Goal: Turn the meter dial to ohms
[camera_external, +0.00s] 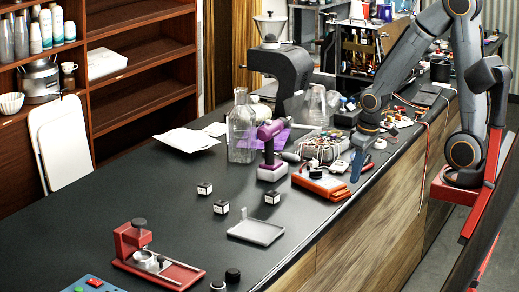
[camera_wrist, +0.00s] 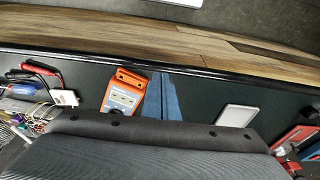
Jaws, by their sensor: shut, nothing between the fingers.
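The meter (camera_external: 322,183) is an orange handheld case lying on the dark counter near its front edge. In the wrist view the meter (camera_wrist: 124,92) shows a pale face, and its lower part is hidden behind my wrist. My gripper (camera_external: 355,178) points down with blue fingers shut, just right of the meter in the external view. In the wrist view my gripper (camera_wrist: 170,100) is beside the meter with nothing between the fingers. I cannot tell whether it touches the meter.
Behind the meter stands a clutter of wires and parts (camera_external: 322,148). A purple drill (camera_external: 270,150) stands to its left. A grey tray (camera_external: 257,232) and small black cubes (camera_external: 221,207) lie nearer the camera. The counter's wooden front (camera_external: 375,225) drops away at the right.

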